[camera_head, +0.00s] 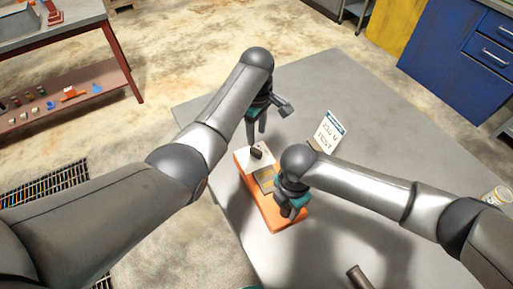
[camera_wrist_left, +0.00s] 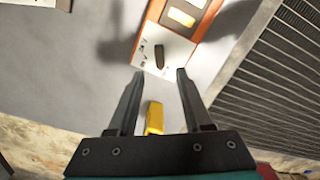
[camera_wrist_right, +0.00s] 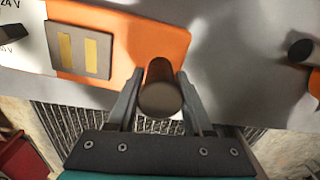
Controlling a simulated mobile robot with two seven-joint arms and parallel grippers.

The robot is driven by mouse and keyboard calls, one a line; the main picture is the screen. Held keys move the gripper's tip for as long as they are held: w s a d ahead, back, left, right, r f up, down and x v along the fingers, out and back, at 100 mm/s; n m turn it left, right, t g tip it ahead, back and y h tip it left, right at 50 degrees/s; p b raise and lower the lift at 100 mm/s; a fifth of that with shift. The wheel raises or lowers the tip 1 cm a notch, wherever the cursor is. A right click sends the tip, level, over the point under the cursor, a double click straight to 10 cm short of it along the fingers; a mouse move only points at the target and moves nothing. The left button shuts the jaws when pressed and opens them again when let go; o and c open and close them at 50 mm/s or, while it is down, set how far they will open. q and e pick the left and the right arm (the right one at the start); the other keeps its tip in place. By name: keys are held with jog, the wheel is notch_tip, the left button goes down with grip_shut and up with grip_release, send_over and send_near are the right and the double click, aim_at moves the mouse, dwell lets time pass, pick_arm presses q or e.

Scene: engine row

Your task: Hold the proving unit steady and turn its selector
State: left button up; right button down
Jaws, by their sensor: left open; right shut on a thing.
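The orange proving unit (camera_head: 262,203) lies on the grey table; it also shows in the right wrist view (camera_wrist_right: 125,30). A white panel at its far end carries the dark selector knob (camera_head: 257,153), also seen in the left wrist view (camera_wrist_left: 159,57). A dark plate with two gold contacts (camera_wrist_right: 82,50) sits mid-unit. My left gripper (camera_head: 257,138) is open and empty; its fingers point toward the selector, apart from it. My right gripper (camera_head: 289,213) is shut on a dark round post (camera_wrist_right: 160,92) at the unit's near end. The post's base is partly hidden.
A card reading "230 V TEST" (camera_head: 329,132) stands right of the unit. A dark cylinder (camera_head: 358,277) lies near the front, and a yellow-white container (camera_head: 496,196) is at far right. The grey table (camera_head: 375,120) is mostly clear beyond the card.

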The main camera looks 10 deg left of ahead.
aim_at(256, 151)
pick_arm(q)
jog(key=shift+f, duration=4.05)
grip_shut()
